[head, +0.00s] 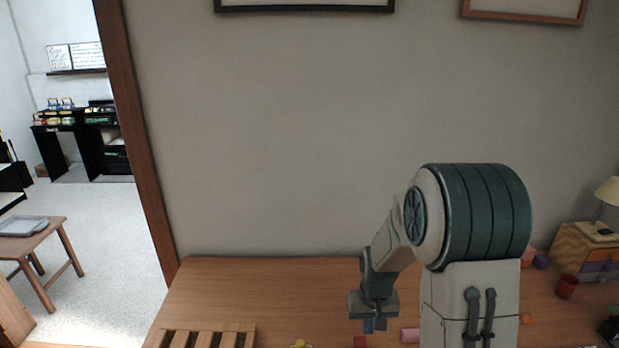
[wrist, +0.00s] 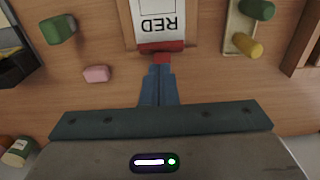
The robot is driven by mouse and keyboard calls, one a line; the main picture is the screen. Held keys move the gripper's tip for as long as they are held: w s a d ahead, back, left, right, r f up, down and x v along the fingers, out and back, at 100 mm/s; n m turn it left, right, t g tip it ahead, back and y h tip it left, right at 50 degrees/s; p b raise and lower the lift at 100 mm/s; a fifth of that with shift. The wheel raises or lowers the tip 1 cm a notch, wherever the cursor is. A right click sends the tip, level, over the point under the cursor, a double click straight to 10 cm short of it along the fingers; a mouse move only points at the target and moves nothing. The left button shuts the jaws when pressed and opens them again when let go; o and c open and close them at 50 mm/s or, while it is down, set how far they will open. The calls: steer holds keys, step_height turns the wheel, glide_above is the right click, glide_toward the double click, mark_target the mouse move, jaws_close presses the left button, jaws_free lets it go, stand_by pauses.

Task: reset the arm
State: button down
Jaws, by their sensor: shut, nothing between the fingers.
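My gripper (head: 374,324) is at the end of my arm, low over the wooden table (head: 260,285) in the head view. In the wrist view my gripper (wrist: 160,72) has its blue fingers together, with nothing held between them.
A green block (wrist: 58,29) and a pink block (wrist: 97,74) lie to the left. A tray (wrist: 236,40) at the right holds green and yellow pieces. A slatted wooden rack (head: 205,336), red cup (head: 566,287) and small drawer box (head: 590,250) stand on the table. A wall rises behind.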

steer(key=s+r+t, duration=0.3)
steer(key=s+r, duration=1.6)
steer(key=r, duration=0.1)
steer(key=shift+s, duration=0.25)
